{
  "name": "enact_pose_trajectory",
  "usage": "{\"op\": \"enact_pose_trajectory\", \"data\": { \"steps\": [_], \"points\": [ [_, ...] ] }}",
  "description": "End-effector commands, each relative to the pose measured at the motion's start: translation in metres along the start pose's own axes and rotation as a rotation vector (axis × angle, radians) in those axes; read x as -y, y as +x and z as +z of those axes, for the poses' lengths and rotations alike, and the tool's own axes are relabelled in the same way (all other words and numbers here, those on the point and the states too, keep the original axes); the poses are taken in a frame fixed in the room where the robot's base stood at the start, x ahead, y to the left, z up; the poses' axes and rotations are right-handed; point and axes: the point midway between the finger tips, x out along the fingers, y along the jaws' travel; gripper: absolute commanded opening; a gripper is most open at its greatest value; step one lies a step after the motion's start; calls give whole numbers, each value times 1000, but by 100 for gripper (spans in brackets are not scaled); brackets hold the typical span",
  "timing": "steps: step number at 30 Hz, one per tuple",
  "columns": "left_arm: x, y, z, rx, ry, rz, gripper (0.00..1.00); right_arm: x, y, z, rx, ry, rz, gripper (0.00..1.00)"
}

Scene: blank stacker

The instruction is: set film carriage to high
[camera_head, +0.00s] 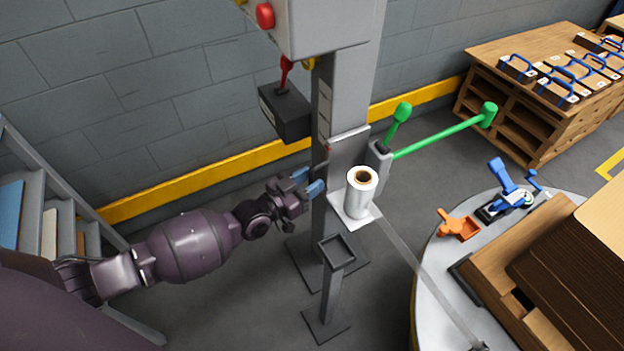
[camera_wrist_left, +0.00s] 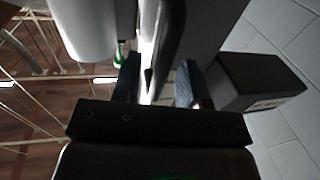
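The film carriage (camera_head: 347,150) is a light grey block on a tall mast (camera_head: 322,110), with a white film roll (camera_head: 359,194) upright on its plate. It sits low on the mast, beneath a strip of pale marks. Green-knobbed bars (camera_head: 440,136) stick out from its right side. My left gripper (camera_head: 311,183) is beside the mast, left of the film roll. In the left wrist view its blue-padded fingers (camera_wrist_left: 160,82) stand apart, with a narrow dark and bright upright part between them. I cannot tell whether they touch it. My right gripper is out of view.
A dark box with a red lever (camera_head: 285,108) hangs left of the mast above my left gripper. A round turntable (camera_head: 432,273) with stacked brown sheets and an orange tool (camera_head: 457,224) stands at right. A square-topped post (camera_head: 336,252) rises in front. Wooden shelving (camera_head: 530,75) stands behind.

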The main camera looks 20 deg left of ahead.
Motion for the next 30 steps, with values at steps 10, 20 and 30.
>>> {"op": "enact_pose_trajectory", "data": {
  "steps": [10, 20, 30],
  "points": [
    [0, 6, 0, 0, 0, 0, 39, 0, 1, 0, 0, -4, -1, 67],
    [0, 5, 0, 0, 0, 0, 0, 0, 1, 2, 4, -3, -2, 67],
    [1, 7, -14, -6, 3, 0, 0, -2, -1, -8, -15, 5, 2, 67]
  ]
}}
